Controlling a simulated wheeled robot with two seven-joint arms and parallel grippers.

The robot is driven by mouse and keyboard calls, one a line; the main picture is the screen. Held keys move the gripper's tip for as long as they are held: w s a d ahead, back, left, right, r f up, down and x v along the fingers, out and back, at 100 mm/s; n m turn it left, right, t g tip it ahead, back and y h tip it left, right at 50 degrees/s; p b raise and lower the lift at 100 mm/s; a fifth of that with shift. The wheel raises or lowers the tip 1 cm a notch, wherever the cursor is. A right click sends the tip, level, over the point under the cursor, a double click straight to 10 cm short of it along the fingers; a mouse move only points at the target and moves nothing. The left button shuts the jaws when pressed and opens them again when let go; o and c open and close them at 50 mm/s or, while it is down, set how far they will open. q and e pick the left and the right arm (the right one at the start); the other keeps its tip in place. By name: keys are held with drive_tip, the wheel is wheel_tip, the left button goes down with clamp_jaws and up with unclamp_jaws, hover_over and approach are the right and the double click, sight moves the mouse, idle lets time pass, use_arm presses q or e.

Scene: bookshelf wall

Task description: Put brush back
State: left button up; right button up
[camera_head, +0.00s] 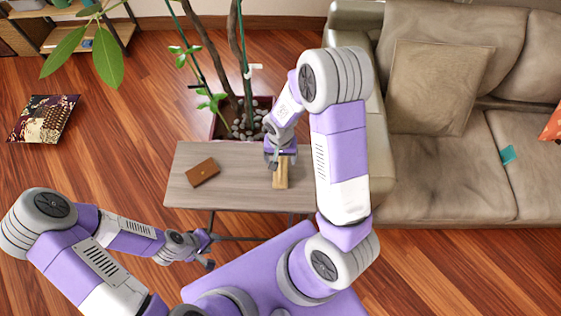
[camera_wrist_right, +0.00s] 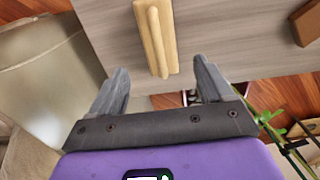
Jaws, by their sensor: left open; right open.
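A wooden brush (camera_head: 280,172) with a light tan body lies on the grey-brown wooden table (camera_head: 235,199), near its right end. My right gripper (camera_head: 279,158) is above the far end of the brush. In the right wrist view the brush (camera_wrist_right: 156,38) is ahead of and between the open fingers of the right gripper (camera_wrist_right: 160,85), with nothing held. Its bristles cannot be made out. My left gripper (camera_head: 210,250) is open and empty, low in front of the table's front edge, apart from everything.
A brown wallet-like object (camera_head: 203,172) lies on the table's left half. A potted plant (camera_head: 246,122) stands behind the table. A sofa (camera_head: 445,205) is at the right. A shelf (camera_head: 65,38) and a patterned cushion (camera_head: 44,117) are at the left, with open floor between.

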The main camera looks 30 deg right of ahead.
sight(281, 165)
wheel_tip(281, 165, up, 4)
drive_tip(key=shift+r+p, duration=0.15)
drive_tip(key=shift+p, duration=0.25)
idle(0.4)
